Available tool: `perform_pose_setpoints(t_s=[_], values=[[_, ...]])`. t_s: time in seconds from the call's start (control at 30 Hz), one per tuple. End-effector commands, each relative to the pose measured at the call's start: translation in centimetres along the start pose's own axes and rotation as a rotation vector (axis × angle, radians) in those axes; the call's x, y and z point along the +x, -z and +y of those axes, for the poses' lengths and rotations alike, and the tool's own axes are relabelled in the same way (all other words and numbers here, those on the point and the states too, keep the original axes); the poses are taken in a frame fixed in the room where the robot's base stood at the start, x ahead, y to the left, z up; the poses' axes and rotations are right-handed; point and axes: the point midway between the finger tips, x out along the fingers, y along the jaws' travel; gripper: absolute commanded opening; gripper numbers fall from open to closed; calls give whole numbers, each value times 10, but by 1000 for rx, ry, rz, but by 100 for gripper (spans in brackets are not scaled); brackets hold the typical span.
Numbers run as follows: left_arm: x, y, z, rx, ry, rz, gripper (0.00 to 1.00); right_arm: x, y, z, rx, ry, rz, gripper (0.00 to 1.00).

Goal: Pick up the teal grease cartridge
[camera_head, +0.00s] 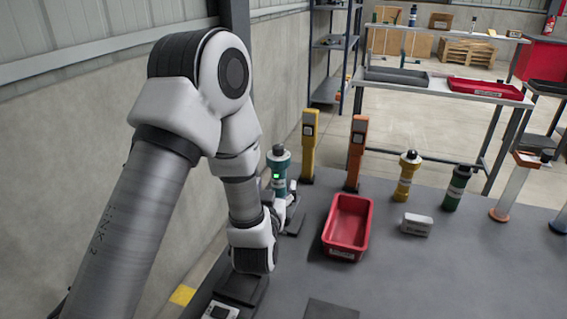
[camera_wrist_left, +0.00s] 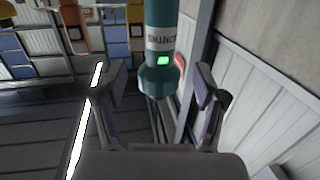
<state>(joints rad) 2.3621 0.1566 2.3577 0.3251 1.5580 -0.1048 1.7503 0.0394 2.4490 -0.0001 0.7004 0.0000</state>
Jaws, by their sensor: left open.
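The teal grease cartridge (camera_head: 279,160) stands upright at the left of the grey table, with a dark cap and a lit green square on its side. Its lower part is hidden by my left arm in the head view. In the left wrist view the cartridge (camera_wrist_left: 160,22) shows with a white label and the green light. My left gripper (camera_wrist_left: 160,72) is open, one finger on either side of the cartridge's end, with visible gaps on both sides. In the head view the left gripper (camera_head: 283,208) is partly hidden behind its own wrist. My right gripper is out of view.
A red bin (camera_head: 347,228) stands right of the gripper. Behind are a yellow post (camera_head: 309,148) and an orange post (camera_head: 356,152). The wall is close on the left.

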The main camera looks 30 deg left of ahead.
Motion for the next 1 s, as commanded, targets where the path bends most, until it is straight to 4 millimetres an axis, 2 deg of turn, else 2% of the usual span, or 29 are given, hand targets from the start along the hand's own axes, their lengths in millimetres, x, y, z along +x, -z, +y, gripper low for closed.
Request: perform_pose_setpoints(t_s=[0.5, 0.7, 0.73, 0.77, 0.9, 0.93, 1.0], values=[[74, 1, -1, 0, 0, 1, 72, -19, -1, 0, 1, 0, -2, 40], [76, 0, -1, 1, 0, -1, 72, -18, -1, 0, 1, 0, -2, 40], [76, 0, -1, 1, 0, -1, 68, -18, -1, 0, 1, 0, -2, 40], [76, 0, -1, 0, 0, -1, 58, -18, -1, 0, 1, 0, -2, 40], [76, 0, -1, 0, 0, 0, 8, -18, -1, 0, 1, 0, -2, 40], [76, 0, -1, 0, 0, 0, 0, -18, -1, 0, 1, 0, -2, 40], [76, 0, -1, 0, 0, 0, 0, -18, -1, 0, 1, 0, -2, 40]])
